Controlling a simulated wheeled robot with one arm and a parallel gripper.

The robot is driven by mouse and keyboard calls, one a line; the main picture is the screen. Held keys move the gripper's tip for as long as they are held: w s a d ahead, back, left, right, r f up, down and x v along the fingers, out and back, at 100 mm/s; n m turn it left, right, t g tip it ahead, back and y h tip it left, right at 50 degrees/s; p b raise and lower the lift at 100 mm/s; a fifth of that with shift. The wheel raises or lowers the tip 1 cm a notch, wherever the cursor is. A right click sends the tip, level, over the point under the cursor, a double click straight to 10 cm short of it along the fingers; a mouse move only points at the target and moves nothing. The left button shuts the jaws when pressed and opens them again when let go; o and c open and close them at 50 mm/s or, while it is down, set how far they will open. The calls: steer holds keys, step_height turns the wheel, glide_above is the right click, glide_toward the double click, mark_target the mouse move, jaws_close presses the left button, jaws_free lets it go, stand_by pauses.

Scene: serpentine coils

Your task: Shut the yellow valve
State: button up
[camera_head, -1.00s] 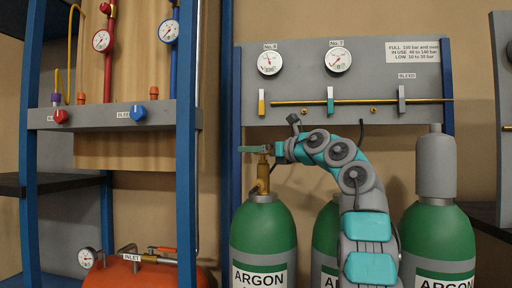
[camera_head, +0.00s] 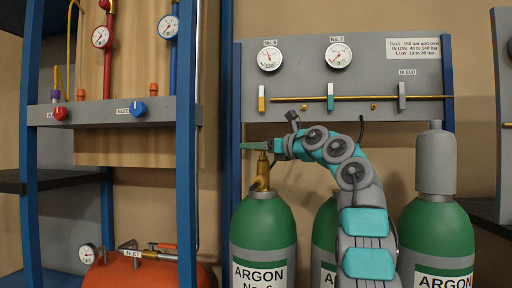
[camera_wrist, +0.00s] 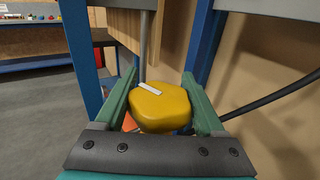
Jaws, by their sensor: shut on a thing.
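The yellow valve knob (camera_wrist: 160,106) is a rounded, many-sided cap with a small white mark on top. In the wrist view it sits between the two green fingers of my gripper (camera_wrist: 159,80), which is shut on it. In the head view my gripper (camera_head: 250,146) is at the top of the left green argon cylinder (camera_head: 263,226), over its brass valve body (camera_head: 262,175). The yellow knob cannot be made out there behind the fingers.
A grey panel (camera_head: 360,75) with two gauges and a brass rod stands behind the cylinders. Other green cylinders (camera_head: 437,232) stand to the right. A blue rack (camera_head: 187,150) with red and blue knobs and an orange tank (camera_head: 140,274) is to the left.

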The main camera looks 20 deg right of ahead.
steer(key=shift+c, duration=0.5)
steer(key=shift+m+t+h+b, duration=0.3)
steer(key=shift+m+h+b, duration=0.1)
steer(key=shift+h+b, duration=0.3)
steer(key=shift+d+r+m+t+h+b, duration=0.1)
steer(key=shift+r+m+t+h+b, duration=0.05)
steer(key=shift+m+h+b, duration=0.3)
steer(key=shift+d+r+m+t+h+b, duration=0.15)
steer(key=shift+m+h, duration=0.1)
steer(key=shift+h, duration=0.3)
steer(key=shift+f, duration=0.15)
steer(key=shift+w+m+h, duration=0.1)
steer(key=shift+m+h, duration=0.7)
steer(key=shift+h, duration=0.4)
steer(key=shift+d+m+h+p, duration=0.25)
steer(key=shift+m+h+p, duration=0.2)
steer(key=shift+h, duration=0.15)
steer(key=shift+f, duration=0.1)
